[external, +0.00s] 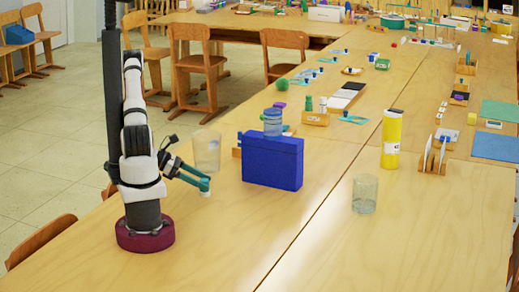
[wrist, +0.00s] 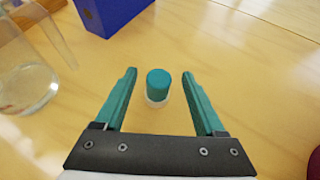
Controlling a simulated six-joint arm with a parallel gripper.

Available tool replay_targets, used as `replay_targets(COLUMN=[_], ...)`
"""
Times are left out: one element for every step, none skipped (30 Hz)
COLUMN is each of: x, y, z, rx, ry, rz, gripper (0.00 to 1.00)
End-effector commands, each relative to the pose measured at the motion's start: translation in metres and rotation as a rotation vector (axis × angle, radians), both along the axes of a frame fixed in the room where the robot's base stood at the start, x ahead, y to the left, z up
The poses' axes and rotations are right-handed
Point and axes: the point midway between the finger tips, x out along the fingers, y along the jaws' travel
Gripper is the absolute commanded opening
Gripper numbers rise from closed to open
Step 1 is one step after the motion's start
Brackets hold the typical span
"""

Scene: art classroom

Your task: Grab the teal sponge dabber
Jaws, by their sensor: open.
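The teal sponge dabber (wrist: 158,83) stands upright on the wooden table, with a teal top and a whitish base. In the wrist view it appears between the two teal fingers of my gripper (wrist: 159,72), with a gap on each side. The fingers are apart and hold nothing. In the external view my gripper (external: 204,184) is low over the table, tilted down. There it mostly hides the dabber, and only a small pale part shows under the fingertips.
A blue box (external: 272,161) stands right of my gripper, with a small clear jar (external: 272,122) at it. A clear glass (external: 207,150) stands close behind my gripper. Another glass (external: 364,194) and a yellow bottle (external: 391,140) are farther right. The table's front is clear.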

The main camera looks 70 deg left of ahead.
Motion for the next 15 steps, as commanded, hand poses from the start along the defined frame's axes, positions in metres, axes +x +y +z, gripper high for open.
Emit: replay_targets(x=[0.009,0.014,0.020,0.025,0.028,0.031,0.033,0.034,0.034,0.034,0.034,0.034,0.034,0.034,0.034], y=[-0.004,-0.006,-0.008,-0.010,-0.011,-0.012,-0.013,-0.013,-0.013,-0.013,-0.013,-0.013,-0.013,-0.012,-0.012], z=[-0.006,-0.009,-0.013,-0.015,-0.017,-0.019,-0.020,-0.021,-0.021,-0.021,-0.021,-0.020,-0.020,-0.020,-0.020], rx=[-0.002,-0.002,-0.001,-0.001,0.000,0.001,0.001,0.001,0.001,0.002,0.002,0.002,0.002,0.002,0.002], ry=[0.001,0.001,0.002,0.002,0.002,0.003,0.003,0.003,0.003,0.003,0.003,0.002,0.002,0.002,0.002], rz=[-0.006,-0.006,-0.006,-0.006,-0.006,-0.005,-0.004,-0.003,-0.002,-0.001,-0.001,-0.002,-0.003,-0.003,-0.003], gripper=[0.72,0.72,0.72,0.72,0.72,0.72,0.72,0.72,0.72,0.72,0.72,0.72,0.72,0.68,0.61])
